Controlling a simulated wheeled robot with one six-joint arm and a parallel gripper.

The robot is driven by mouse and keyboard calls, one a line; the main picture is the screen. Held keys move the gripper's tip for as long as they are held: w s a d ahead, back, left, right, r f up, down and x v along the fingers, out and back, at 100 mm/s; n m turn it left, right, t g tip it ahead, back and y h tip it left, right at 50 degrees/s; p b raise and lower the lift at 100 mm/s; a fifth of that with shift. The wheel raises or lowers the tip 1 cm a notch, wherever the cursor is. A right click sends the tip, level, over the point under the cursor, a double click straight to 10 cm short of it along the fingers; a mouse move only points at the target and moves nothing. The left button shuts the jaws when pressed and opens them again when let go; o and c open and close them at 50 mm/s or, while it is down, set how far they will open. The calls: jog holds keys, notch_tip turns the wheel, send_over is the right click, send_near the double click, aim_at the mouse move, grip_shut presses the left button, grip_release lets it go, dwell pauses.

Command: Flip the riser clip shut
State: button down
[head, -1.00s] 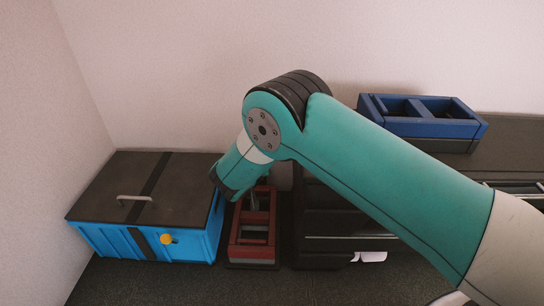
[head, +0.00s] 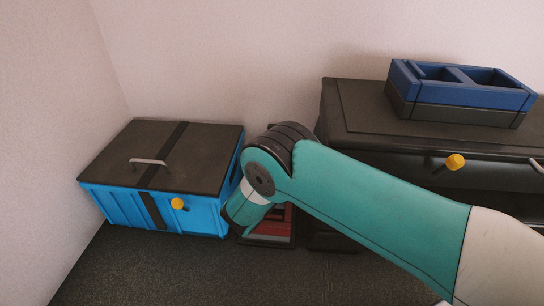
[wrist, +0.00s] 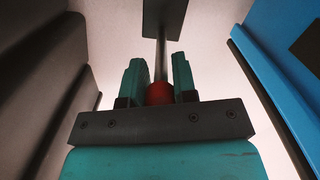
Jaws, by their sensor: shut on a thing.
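In the wrist view my gripper (wrist: 159,78) has its two teal fingers on either side of a red knob (wrist: 160,94), shut on it. A thin grey rod (wrist: 161,55) runs from the knob up to a dark flat plate (wrist: 165,17). Which part is the riser clip I cannot tell for sure. In the head view a red frame (head: 270,229) stands low between the blue box and the dark cabinet. My wrist is in front of it and hides much of it, and the fingertips and knob are hidden there.
A blue box (head: 205,217) with a dark lid, handle and yellow knob (head: 178,204) stands close on the left. A dark cabinet (head: 345,150) is close on the right, with a blue two-compartment tray (head: 465,90) on top and another yellow knob (head: 455,161). Floor in front is clear.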

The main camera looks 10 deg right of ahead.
jog(key=c, duration=0.9)
grip_release()
notch_tip(320, 180, up, 20)
jog(key=p, duration=1.2)
